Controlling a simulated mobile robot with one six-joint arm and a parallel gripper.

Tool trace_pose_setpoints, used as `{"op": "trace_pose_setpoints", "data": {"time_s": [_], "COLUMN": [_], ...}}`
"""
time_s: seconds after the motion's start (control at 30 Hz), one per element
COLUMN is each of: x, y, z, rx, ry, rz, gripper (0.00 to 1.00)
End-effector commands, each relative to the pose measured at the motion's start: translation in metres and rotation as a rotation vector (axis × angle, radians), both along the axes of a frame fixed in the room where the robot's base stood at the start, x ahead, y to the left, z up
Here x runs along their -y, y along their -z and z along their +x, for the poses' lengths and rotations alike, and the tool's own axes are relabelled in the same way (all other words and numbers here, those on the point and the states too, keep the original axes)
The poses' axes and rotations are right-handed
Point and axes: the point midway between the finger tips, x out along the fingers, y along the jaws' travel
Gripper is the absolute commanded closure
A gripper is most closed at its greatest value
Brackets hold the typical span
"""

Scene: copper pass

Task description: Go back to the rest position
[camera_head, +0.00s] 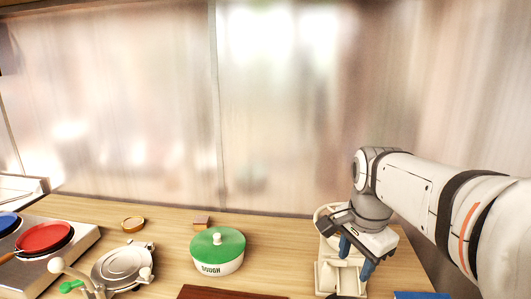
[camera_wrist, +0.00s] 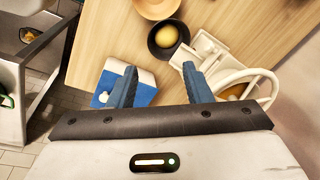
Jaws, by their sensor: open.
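My gripper (camera_head: 357,259) hangs from my arm at the right of the head view, pointing down over a cream stand-like device (camera_head: 328,277) on the wooden counter. In the wrist view my gripper (camera_wrist: 158,88) has its two blue fingers well apart, with nothing between them. The cream device (camera_wrist: 207,52) with a round handle lies just right of the fingers. Whether the fingers touch it cannot be told.
A green-lidded dough pot (camera_head: 218,250) stands mid-counter, beside a metal press (camera_head: 122,266). A red pan (camera_head: 43,238) sits on the stove at left. A dark bowl (camera_wrist: 155,49) holds a yellow ball (camera_wrist: 167,36). A blue-and-white box (camera_wrist: 105,99) lies near the left finger.

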Motion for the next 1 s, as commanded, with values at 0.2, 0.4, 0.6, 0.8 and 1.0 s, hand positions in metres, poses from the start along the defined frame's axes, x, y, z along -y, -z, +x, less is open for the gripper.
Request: {"op": "trace_pose_setpoints", "data": {"time_s": [0.2, 0.4, 0.6, 0.8, 1.0], "x": [-0.014, -0.020, -0.024, -0.024, -0.024], "y": [0.037, 0.066, 0.077, 0.077, 0.077], "z": [-0.057, -0.091, -0.103, -0.103, -0.103], "rx": [0.056, 0.088, 0.099, 0.099, 0.098], "ry": [-0.549, -0.918, -1.057, -1.064, -1.062], "rz": [-0.109, -0.201, -0.238, -0.240, -0.240], "gripper": [0.55, 0.55, 0.55, 0.55, 0.55]}}
